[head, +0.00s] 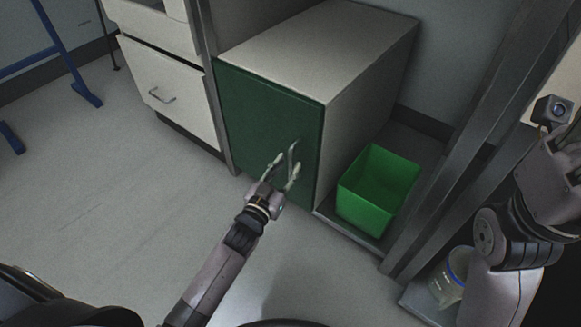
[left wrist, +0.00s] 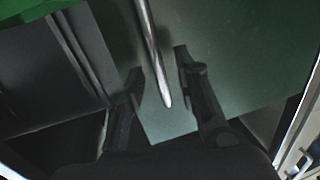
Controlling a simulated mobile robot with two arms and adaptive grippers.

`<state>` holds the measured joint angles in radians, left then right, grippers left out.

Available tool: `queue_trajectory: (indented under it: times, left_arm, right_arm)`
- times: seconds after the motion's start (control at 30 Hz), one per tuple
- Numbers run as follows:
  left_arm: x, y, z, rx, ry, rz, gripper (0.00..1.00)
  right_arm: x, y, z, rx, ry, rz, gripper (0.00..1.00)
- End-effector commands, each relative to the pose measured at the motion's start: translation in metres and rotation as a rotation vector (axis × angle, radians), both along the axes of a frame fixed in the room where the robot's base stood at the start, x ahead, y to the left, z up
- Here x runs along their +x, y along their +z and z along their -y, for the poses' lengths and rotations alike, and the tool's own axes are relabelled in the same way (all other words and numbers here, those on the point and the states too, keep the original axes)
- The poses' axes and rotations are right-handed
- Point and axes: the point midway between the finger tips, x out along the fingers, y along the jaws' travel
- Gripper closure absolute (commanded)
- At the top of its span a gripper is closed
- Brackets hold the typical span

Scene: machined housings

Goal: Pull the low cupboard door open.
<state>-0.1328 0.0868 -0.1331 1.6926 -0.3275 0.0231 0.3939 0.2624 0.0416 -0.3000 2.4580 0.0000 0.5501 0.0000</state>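The low cupboard has a dark green door (head: 262,125) that looks closed against its pale body (head: 365,105). A slim metal bar handle (head: 292,152) is on the door's right part; in the left wrist view the handle (left wrist: 152,50) runs down between my fingers. My left gripper (head: 283,168) is at the handle, fingers apart. In the left wrist view the left gripper (left wrist: 160,62) shows a gap on each side of the bar, so it is not closed on it. My right arm is at the right edge of the head view; its fingers are out of frame.
A bright green open bin (head: 378,190) stands right of the cupboard, beside grey frame posts (head: 455,150). A clear container with a blue rim (head: 452,275) is lower right. White drawers (head: 170,95) stand to the left. The floor in front of the door is clear.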

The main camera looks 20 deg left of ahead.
Motion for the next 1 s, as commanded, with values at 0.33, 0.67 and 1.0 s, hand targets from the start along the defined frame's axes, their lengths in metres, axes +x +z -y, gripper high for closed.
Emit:
queue_trajectory:
  times: [0.33,0.67,1.0]
  left_arm:
    - [0.026,0.0,0.004,0.001,-0.001,0.001,0.7]
    - [0.025,0.0,0.004,0.001,-0.001,0.0,0.78]
    - [0.025,0.0,0.004,0.0,-0.001,0.0,1.0]
  right_arm:
    - [-0.008,0.005,-0.001,-0.003,-0.002,0.039,0.6]
    - [-0.008,0.005,-0.001,-0.003,-0.002,0.038,0.6]
    - [-0.008,0.005,-0.001,-0.003,-0.001,0.039,0.6]
